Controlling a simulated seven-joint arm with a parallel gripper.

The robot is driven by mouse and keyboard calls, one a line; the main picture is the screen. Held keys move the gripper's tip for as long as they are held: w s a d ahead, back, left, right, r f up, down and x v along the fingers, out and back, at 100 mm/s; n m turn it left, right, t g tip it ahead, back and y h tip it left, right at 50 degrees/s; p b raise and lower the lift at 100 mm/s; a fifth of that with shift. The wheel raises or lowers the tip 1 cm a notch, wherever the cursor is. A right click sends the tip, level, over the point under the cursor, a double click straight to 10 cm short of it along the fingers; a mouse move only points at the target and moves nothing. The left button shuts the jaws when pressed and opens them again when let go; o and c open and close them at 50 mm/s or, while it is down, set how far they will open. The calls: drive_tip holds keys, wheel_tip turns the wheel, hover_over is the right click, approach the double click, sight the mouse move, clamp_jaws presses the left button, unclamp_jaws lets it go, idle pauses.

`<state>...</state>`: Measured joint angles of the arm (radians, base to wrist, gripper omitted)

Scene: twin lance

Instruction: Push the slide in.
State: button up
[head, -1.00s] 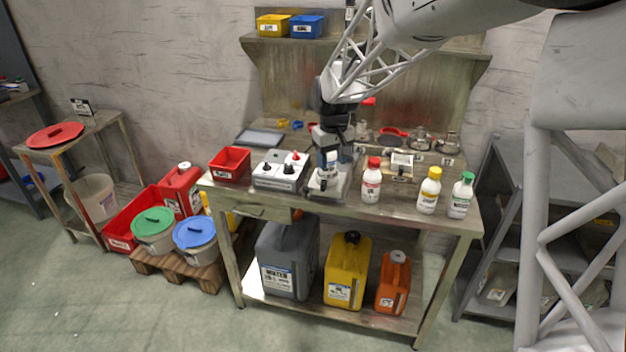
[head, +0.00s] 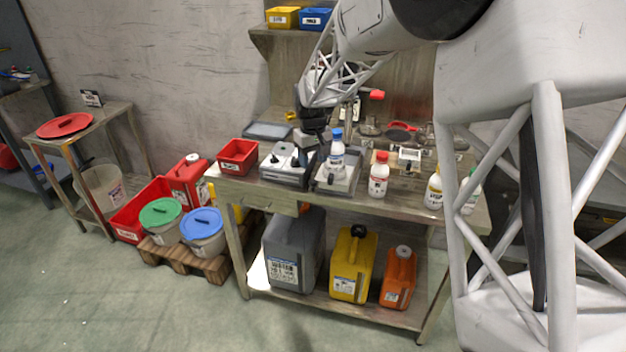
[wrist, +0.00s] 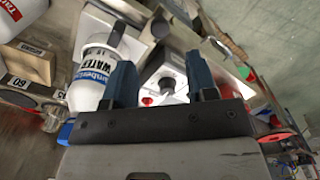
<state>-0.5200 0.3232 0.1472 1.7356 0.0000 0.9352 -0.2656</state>
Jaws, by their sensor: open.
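My gripper (head: 308,150) is over the workbench, just left of a white bottle with a blue cap (head: 336,155). In the wrist view my gripper (wrist: 165,78) is open, its two blue fingers apart with nothing held between them. The bottle, labelled WATER (wrist: 95,75), is close beside the left finger; I cannot tell if they touch. The bottle stands upright on a low grey device (head: 338,182). Below the bench top is a drawer front (head: 265,197). I cannot tell which part is the slide or how far out it is.
A white box with knobs (head: 284,162) stands left of the grey device, and a red bin (head: 238,155) farther left. A red-capped bottle (head: 378,175) stands to the right. A small labelled device (head: 409,156) is behind it. Several canisters stand on the lower shelf.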

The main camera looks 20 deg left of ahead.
sight(313, 181)
drive_tip(key=shift+f, duration=3.8)
clamp_jaws()
